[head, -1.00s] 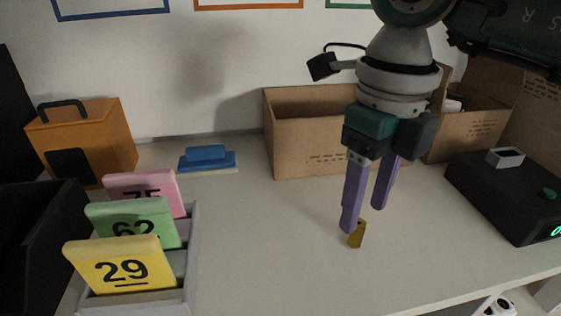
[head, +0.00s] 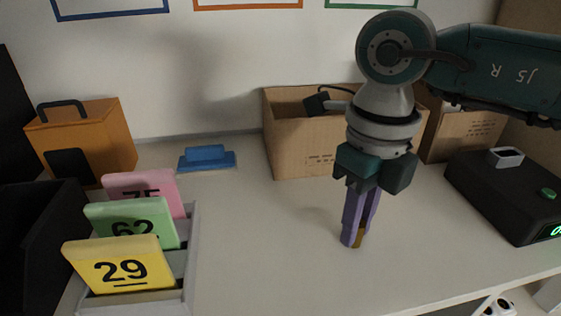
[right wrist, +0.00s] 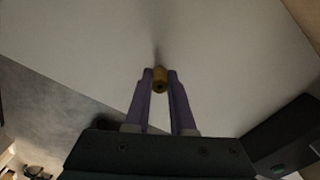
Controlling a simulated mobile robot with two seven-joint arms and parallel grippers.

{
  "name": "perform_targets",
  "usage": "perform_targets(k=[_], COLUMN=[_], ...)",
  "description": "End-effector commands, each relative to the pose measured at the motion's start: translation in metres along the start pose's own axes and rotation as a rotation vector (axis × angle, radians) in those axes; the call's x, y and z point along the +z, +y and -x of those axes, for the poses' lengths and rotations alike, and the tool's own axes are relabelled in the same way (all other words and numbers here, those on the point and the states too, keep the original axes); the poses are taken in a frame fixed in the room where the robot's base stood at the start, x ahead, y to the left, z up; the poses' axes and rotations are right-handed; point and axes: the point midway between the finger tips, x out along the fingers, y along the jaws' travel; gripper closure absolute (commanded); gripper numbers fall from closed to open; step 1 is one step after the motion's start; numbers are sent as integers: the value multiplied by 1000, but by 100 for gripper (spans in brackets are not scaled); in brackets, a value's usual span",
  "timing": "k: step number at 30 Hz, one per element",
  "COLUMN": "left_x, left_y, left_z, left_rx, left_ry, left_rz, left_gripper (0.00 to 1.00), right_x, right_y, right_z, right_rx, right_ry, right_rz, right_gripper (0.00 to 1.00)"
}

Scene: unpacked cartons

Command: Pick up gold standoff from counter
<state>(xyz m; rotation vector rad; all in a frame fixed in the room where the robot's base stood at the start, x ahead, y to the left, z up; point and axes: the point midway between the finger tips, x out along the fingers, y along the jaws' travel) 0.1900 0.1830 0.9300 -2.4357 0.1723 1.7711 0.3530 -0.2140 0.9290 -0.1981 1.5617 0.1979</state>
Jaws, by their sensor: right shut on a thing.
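The gold standoff (head: 359,239) is a small upright post on the pale counter (head: 270,235), partly hidden behind a finger in the head view. My right gripper (head: 354,240) points down with its purple fingers closed around it. In the right wrist view the standoff (right wrist: 160,79) sits between the two fingertips (right wrist: 160,77), with a finger on each side. I cannot tell whether its base is still touching the counter. My left gripper is not in view.
An open carton (head: 295,135) stands behind my right gripper, with another carton (head: 465,135) to its right. A black device (head: 500,195) with a green button stands at the right. Numbered cards in a grey rack (head: 190,260) stand at the left. The middle counter is clear.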

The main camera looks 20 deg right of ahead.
Motion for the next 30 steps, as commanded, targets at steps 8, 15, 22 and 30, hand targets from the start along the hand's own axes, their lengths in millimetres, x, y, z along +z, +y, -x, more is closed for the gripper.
perform_targets(k=[8, 15, 22, 30], left_x=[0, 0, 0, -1], left_y=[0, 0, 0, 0], left_z=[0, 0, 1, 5], left_rx=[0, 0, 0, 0], left_ry=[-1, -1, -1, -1], left_rz=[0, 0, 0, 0], left_gripper=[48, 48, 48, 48], right_x=[0, 0, 1, 2], right_y=[0, 0, -1, -1], right_z=[0, 0, 8, 58], right_rx=[0, 0, -1, -3], right_ry=[0, 0, -2, -8], right_rz=[0, 0, -1, 1], right_gripper=[100, 100, 100, 100])
